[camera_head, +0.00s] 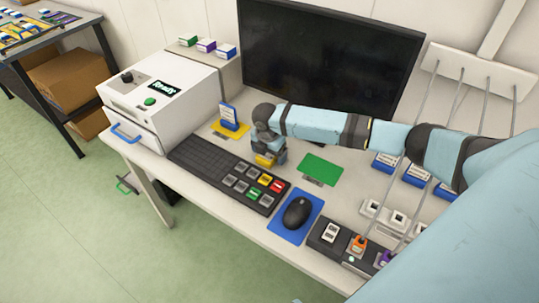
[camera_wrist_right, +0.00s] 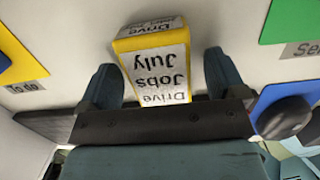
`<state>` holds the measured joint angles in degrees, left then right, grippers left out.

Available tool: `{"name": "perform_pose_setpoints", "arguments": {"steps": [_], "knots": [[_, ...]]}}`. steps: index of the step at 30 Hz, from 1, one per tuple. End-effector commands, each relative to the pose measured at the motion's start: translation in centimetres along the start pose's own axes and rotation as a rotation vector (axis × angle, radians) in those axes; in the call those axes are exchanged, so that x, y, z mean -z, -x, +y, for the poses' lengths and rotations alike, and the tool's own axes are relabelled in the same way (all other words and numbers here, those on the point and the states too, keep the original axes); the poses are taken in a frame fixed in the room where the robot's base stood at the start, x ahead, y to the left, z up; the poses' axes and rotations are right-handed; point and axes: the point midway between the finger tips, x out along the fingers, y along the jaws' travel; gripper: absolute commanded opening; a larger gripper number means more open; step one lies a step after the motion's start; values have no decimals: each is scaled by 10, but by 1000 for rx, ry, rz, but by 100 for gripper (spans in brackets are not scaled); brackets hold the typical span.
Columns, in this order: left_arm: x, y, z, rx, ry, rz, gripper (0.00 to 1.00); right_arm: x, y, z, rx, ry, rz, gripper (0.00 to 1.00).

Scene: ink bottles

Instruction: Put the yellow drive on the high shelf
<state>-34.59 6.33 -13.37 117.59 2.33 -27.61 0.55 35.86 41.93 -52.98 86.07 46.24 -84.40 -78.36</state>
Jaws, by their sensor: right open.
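The yellow drive (camera_head: 264,160) stands on the desk behind the keyboard. In the right wrist view the yellow drive (camera_wrist_right: 150,42) shows a white label reading "Drive Jobs July". My right gripper (camera_head: 268,157) is low over the desk and open, with one finger on each side of the drive. In the wrist view the fingers of my right gripper (camera_wrist_right: 165,88) stand apart from the drive, with gaps at both sides. A raised grey shelf (camera_head: 232,72) beside the monitor carries small green, purple and blue-marked boxes on top. My left gripper is not in view.
A white machine (camera_head: 160,98) stands left of the drive, and a blue-and-white box (camera_head: 229,117) is on a yellow mat near it. The monitor (camera_head: 325,50) is behind my right arm. A green mat (camera_head: 320,169), keyboard (camera_head: 210,163) and mouse (camera_head: 297,212) are nearby.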

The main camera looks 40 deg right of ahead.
Motion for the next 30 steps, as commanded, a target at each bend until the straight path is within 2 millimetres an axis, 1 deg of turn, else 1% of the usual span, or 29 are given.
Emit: {"name": "perform_pose_setpoints", "arguments": {"steps": [16,17,18,20,21,24,25,26,30], "knots": [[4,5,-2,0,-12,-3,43,0,-3,0,1,-1,0,89],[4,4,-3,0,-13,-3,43,0,-4,0,1,-1,0,85],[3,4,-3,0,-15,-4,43,0,-4,0,1,-1,0,76],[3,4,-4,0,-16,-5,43,0,-4,0,1,-1,0,62],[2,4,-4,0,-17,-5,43,0,-4,0,1,-1,0,52],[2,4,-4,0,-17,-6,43,0,-4,0,1,0,0,32],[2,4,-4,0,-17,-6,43,0,-3,0,0,-1,0,32],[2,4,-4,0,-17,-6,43,0,-3,0,0,-1,0,28],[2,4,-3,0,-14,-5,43,0,-3,0,0,-1,0,28]]}}
